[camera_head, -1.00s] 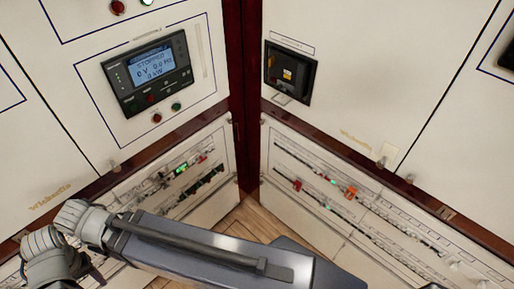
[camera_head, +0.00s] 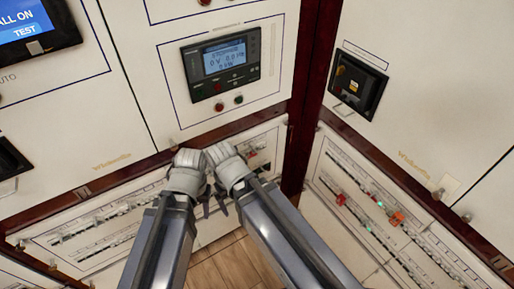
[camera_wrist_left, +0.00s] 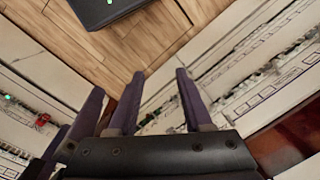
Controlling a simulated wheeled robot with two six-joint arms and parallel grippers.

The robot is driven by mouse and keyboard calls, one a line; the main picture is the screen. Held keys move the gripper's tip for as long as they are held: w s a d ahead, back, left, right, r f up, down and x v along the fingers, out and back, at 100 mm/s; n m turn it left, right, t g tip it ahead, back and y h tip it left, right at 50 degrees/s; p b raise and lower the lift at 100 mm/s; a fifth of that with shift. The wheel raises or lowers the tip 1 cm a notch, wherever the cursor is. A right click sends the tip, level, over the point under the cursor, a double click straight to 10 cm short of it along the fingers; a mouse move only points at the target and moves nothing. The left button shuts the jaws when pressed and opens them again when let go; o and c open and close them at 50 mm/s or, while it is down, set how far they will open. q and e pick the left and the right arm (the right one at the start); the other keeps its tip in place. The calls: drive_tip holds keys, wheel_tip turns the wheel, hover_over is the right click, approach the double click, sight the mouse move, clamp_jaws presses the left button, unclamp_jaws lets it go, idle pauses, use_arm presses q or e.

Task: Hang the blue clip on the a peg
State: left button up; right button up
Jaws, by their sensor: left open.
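I cannot make out a blue clip or a peg marked a in either view now. My left gripper (camera_head: 204,204) is low in the middle of the head view, in front of the lower breaker panel. Its dark purple fingers also show in the left wrist view (camera_wrist_left: 159,76), spread apart with nothing between them. My right gripper (camera_head: 222,204) is close beside it in the head view; its fingers are small, partly hidden, and I cannot tell their opening.
The left lower breaker panel (camera_head: 75,242) and right lower breaker panel (camera_head: 370,245) hold rows of breakers. A red part (camera_head: 341,199) and an orange part (camera_head: 397,217) sit on the right one. Cabinet walls meet in a corner; wooden floor (camera_head: 225,268) shows below.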

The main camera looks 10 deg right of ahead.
drive_tip(key=shift+s, duration=0.25)
